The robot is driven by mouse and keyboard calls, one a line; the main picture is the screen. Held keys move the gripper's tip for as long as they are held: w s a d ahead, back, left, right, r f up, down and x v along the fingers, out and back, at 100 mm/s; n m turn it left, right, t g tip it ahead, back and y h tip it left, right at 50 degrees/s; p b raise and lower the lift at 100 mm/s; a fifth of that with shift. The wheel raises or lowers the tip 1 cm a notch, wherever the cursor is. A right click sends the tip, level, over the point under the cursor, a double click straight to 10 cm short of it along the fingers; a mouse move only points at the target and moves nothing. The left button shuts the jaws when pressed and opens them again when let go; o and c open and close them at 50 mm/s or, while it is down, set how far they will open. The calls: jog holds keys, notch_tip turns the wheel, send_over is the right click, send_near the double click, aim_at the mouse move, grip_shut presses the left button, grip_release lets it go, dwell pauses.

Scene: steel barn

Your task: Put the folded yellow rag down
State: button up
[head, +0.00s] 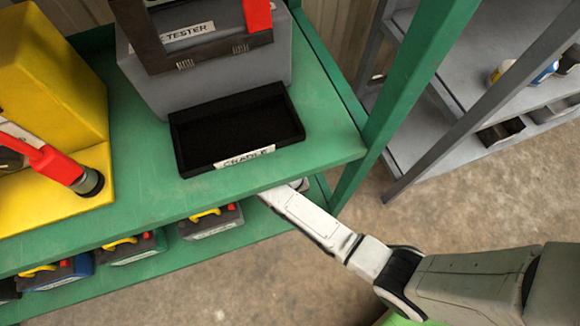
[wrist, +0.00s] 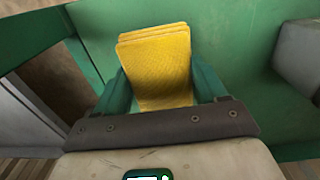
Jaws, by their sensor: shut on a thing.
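The folded yellow rag (wrist: 157,62) shows in the wrist view, upright between the green fingers of my gripper (wrist: 162,82). My gripper is shut on it. A green surface of the shelf (wrist: 235,45) is behind and around the rag; I cannot tell whether the rag touches it. In the head view my arm reaches in under the upper board of the green shelf (head: 330,150), so the gripper and the rag are hidden there.
Several batteries (head: 211,222) stand on the lower board, left of my arm. A black cradle tray (head: 235,128), a grey tester (head: 205,60) and a yellow unit (head: 50,75) stand on the upper board. A grey object (wrist: 299,55) is right of the rag. Grey shelving (head: 450,85) stands at right.

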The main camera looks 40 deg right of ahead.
jog(key=shift+w+f, duration=0.25)
jog(key=shift+f, duration=0.1)
jog(key=shift+f+b, duration=0.8)
jog(key=shift+f, duration=0.6)
jog(key=shift+f, duration=0.15)
jog(key=o, duration=1.2)
jog(key=shift+o, duration=0.2)
notch_tip(320, 180, up, 12)
jog(key=p, duration=0.5)
jog(key=shift+a, duration=0.15)
